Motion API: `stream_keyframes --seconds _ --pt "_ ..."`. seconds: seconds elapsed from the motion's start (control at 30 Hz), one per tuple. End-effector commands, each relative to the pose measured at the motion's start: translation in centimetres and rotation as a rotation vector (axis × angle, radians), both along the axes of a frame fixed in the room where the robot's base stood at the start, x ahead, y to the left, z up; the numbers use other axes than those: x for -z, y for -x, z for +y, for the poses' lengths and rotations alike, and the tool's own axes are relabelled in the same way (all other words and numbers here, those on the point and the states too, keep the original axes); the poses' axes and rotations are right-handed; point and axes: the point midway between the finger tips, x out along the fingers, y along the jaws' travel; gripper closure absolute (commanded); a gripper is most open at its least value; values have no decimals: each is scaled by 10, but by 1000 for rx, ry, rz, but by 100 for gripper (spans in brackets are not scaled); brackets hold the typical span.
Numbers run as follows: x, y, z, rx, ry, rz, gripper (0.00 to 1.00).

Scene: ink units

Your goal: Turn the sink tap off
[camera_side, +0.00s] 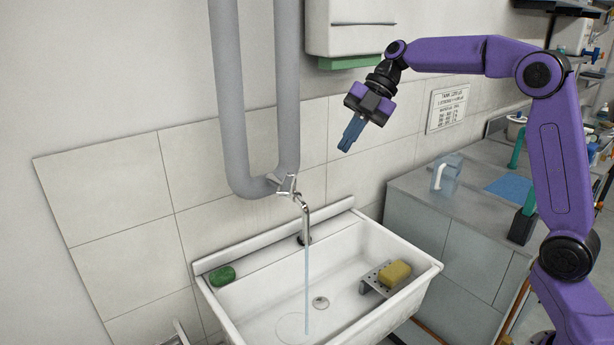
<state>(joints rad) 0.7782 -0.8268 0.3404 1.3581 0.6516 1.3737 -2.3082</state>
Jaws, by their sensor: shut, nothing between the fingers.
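The sink tap (304,212) is a chrome tap at the back of the white sink (268,253). A pale lever (286,185) shows at its top, in front of the grey pipe. A thin stream of water (307,285) runs from the tap into the basin. My gripper (346,146) is above and to the right of the tap, pointing down and to the left. Its blue fingers are shut with nothing between them. It is clear of the tap and in front of the tiled wall.
Grey pipes (232,100) run down the wall just behind the tap. A green soap (222,276) lies on the sink's left rim. A yellow sponge (394,273) sits on a metal rack (372,284) at the right. A counter (425,207) stands right of the sink.

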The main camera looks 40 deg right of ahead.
Motion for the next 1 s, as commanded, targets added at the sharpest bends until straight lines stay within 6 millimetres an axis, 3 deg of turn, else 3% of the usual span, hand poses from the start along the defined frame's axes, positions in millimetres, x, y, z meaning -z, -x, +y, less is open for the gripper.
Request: stream_keyframes --seconds 0.23,0.67,1.0 --pt "17 -1 12 -2 1 4 100" --pt "81 -5 60 -1 1 6 100" --pt "80 -31 85 0 1 1 100"
